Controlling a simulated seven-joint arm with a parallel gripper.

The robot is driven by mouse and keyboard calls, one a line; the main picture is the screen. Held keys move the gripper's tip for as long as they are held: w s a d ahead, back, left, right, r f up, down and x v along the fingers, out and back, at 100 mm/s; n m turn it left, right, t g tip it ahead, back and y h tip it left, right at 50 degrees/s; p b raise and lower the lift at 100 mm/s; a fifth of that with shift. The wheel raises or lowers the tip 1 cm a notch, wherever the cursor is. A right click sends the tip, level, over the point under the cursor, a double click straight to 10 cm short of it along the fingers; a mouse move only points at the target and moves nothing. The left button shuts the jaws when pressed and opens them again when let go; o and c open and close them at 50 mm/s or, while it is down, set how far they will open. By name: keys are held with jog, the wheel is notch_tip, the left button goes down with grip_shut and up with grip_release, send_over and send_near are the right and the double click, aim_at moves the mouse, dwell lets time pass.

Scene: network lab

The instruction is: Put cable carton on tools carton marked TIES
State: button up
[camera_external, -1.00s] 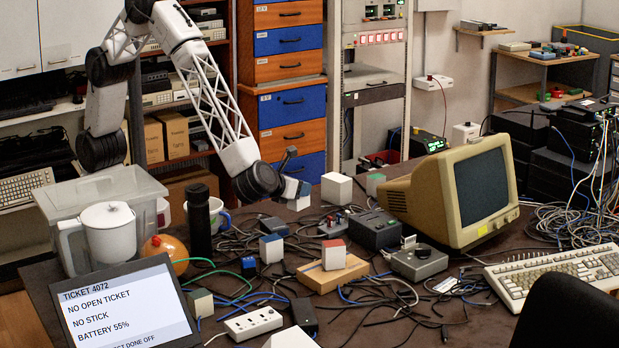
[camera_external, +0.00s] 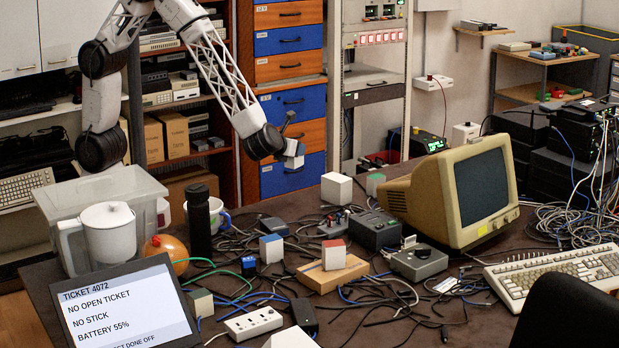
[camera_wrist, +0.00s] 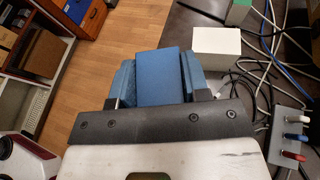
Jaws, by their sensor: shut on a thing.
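My gripper (camera_external: 292,148) is raised above the back edge of the bench and shut on a small blue-topped carton (camera_external: 296,161). In the wrist view its blue face (camera_wrist: 164,77) sits between the two blue fingers. I take this to be the cable carton, though no label is readable. No TIES mark is legible on any carton. Candidates on the bench are a white carton with a blue top (camera_external: 271,248), a red-topped carton (camera_external: 333,255) on a wooden block (camera_external: 340,274), and a green-topped one (camera_external: 375,183).
A plain white box (camera_external: 336,188) stands near the back edge, right of my gripper. Cables tangle over the bench middle. A black flask (camera_external: 199,222) and a mug (camera_external: 219,219) stand to the left.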

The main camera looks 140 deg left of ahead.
jog(key=shift+g, duration=0.3)
jog(key=s, duration=0.1)
jog(key=s+a, duration=0.1)
jog(key=s, duration=0.3)
jog(key=shift+s+a, duration=0.2)
jog(key=shift+a, duration=0.05)
send_over(337, 177)
jog(key=shift+f, duration=0.75)
jog(key=shift+f, duration=1.8)
jog(key=shift+f, duration=0.1)
jog(key=o, duration=1)
